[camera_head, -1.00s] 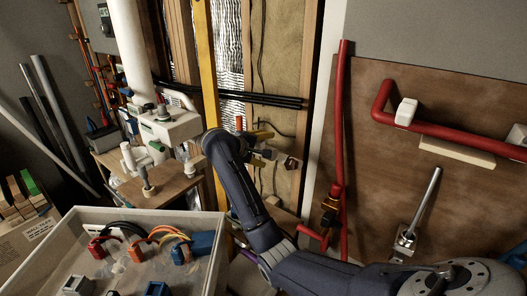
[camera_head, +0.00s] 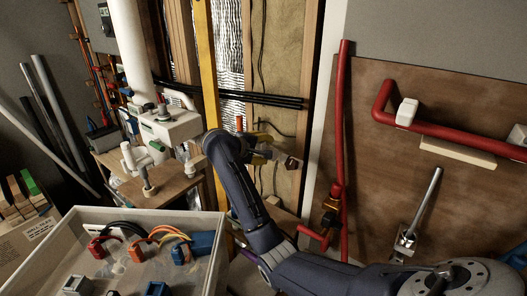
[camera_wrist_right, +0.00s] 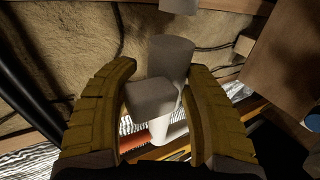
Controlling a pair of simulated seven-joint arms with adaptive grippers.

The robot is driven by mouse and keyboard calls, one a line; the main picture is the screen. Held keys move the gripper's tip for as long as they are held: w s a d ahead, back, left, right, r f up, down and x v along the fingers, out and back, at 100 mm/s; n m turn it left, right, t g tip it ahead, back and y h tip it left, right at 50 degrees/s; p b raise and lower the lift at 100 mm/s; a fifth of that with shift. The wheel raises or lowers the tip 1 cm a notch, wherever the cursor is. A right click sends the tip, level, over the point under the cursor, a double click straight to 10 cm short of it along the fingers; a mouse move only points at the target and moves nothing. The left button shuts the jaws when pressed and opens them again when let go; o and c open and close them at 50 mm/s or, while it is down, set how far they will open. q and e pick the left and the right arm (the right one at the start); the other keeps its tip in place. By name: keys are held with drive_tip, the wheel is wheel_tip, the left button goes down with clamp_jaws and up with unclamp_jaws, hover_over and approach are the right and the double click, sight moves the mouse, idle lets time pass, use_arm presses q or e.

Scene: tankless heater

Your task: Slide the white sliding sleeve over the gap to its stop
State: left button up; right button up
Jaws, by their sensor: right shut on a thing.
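In the right wrist view, the white sliding sleeve (camera_wrist_right: 172,60) looks grey in shadow and sits between the two yellow fingers of my right gripper (camera_wrist_right: 164,74). The gripper is shut on it. A block-like part (camera_wrist_right: 150,97) stands out toward the camera beside the sleeve, and a brighter white pipe piece (camera_wrist_right: 168,130) shows below. Another pale pipe end (camera_wrist_right: 180,5) is at the top edge, with a gap between it and the sleeve. In the head view my right gripper (camera_head: 262,143) is at the wall opening, and its wrist hides much of the sleeve. My left gripper is out of view.
A yellow upright (camera_head: 207,80) and black cables (camera_head: 270,100) run close to my right gripper. A red pipe (camera_head: 340,120) stands to its right. A wooden stand (camera_head: 165,185) is to its left, and a parts tray (camera_head: 140,218) is at the front.

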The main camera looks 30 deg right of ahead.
sight(275, 154)
drive_tip(key=shift+s+d+r, duration=0.2)
drive_tip(key=shift+s+d, duration=0.1)
drive_tip(key=shift+s, duration=0.15)
drive_tip(key=shift+s+d+r, duration=0.15)
drive_tip(key=shift+s+d, duration=0.1)
drive_tip(key=shift+s, duration=0.2)
drive_tip(key=shift+s+d, duration=0.15)
drive_tip(key=shift+s, duration=0.15)
drive_tip(key=shift+s+d, duration=0.3)
drive_tip(key=shift+s, duration=0.4)
drive_tip(key=shift+s+d, duration=0.25)
drive_tip(key=shift+s, duration=0.45)
idle(0.5)
drive_tip(key=o, duration=1.5)
drive_tip(key=shift+f, duration=0.15)
drive_tip(key=shift+a, duration=0.15)
drive_tip(key=shift+s+a, duration=0.1)
drive_tip(key=shift+a, duration=0.4)
drive_tip(key=shift+v, duration=3.1)
